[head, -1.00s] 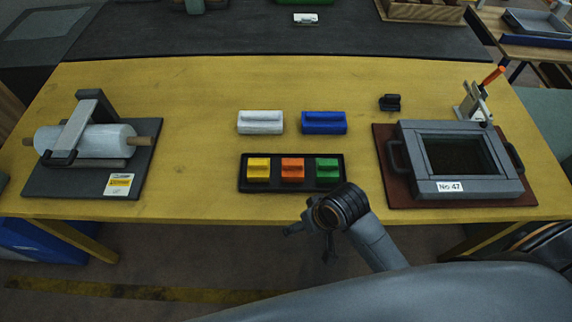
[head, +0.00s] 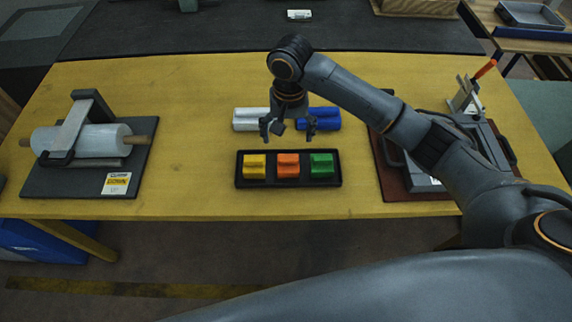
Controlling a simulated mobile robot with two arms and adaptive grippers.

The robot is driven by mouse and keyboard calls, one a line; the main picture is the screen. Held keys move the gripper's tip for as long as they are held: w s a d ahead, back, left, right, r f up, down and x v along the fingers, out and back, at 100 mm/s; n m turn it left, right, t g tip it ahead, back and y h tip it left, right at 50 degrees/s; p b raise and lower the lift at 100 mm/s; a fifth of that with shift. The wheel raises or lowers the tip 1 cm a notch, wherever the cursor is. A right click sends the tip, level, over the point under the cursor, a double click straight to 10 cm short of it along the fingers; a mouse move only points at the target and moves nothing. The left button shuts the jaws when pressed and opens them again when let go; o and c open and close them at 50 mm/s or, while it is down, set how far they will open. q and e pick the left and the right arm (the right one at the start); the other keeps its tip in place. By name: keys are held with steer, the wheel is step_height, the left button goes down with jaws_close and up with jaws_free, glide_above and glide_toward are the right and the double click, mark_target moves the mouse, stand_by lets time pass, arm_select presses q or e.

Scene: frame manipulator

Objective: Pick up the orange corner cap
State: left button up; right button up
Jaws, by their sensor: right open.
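The orange corner cap (head: 288,166) sits in the middle of a black tray (head: 288,185) on the yellow table. A yellow cap (head: 255,167) is on its left and a green cap (head: 321,165) on its right. My right gripper (head: 288,134) is open and empty, pointing down, with its fingertips apart just behind the orange cap in the picture. It appears to be above the table; its exact height is hard to tell. My left gripper is not in view.
A white block (head: 249,119) and a blue block (head: 325,118) lie behind the tray, partly hidden by my gripper. A roll holder (head: 92,140) stands at left. A grey frame on a brown board (head: 405,192) is partly behind my arm. Table left of the tray is clear.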

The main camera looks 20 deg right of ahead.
mark_target(289, 161)
steer(key=f, duration=0.5)
steer(key=f+p, duration=0.1)
steer(key=f, duration=0.1)
steer(key=shift+w+d+f, duration=0.2)
steer(key=shift+d+f, duration=0.1)
steer(key=f, duration=0.2)
steer(key=f+p, duration=0.1)
steer(key=f, duration=0.1)
steer(key=shift+s+a+f, duration=0.1)
steer(key=shift+s+a, duration=0.05)
steer(key=shift+s, duration=0.05)
steer(key=shift+f, duration=0.6)
steer(key=c, duration=1.2)
